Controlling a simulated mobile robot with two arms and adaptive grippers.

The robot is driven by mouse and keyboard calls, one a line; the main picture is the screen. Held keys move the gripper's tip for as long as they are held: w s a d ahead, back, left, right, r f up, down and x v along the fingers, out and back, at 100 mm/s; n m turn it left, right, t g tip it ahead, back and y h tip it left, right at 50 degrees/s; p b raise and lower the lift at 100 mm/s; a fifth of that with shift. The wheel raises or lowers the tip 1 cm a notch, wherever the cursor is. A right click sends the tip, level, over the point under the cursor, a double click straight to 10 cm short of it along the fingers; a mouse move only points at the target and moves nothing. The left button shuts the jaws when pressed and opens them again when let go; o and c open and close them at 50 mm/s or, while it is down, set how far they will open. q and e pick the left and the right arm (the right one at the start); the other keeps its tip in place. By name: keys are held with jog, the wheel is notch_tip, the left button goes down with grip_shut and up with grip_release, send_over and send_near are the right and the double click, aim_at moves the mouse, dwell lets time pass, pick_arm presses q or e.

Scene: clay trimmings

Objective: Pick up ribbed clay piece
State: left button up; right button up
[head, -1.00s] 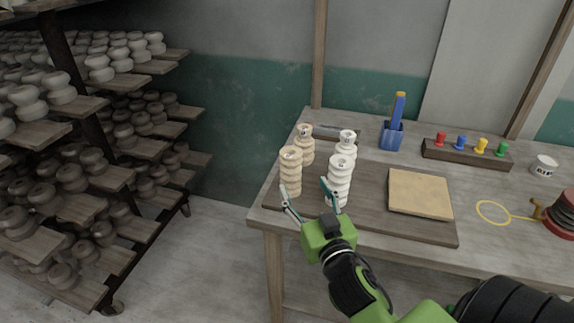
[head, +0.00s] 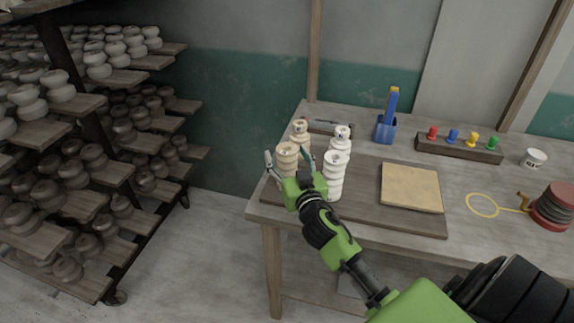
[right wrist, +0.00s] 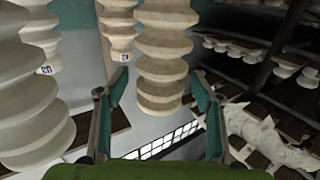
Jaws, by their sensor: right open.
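Several ribbed clay pieces stand upright on a dark board (head: 410,222) on the bench. The front left one, tan (head: 287,150), has its lower part hidden behind my right gripper (head: 286,156). The gripper is open, with one finger on each side of this piece. In the right wrist view the tan piece (right wrist: 163,60) shows between the open fingers; contact cannot be told. A second tan piece (head: 300,130) stands behind it. Two white ribbed pieces, front (head: 335,175) and back (head: 342,140), stand to the right, close to the gripper. My left gripper is out of view.
A square tan slab (head: 411,188) lies on the board's right. Behind are a blue holder (head: 385,130) and a rack of coloured knobs (head: 458,148). A white cup (head: 534,158) and a red-rimmed wheel (head: 553,206) are at right. Loaded shelves (head: 95,175) stand left.

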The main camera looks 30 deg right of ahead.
jog(key=shift+w, duration=0.1)
jog(key=c, duration=1.6)
jog(key=shift+r, duration=0.15)
jog(key=shift+c, duration=0.7)
jog(key=shift+r, duration=0.1)
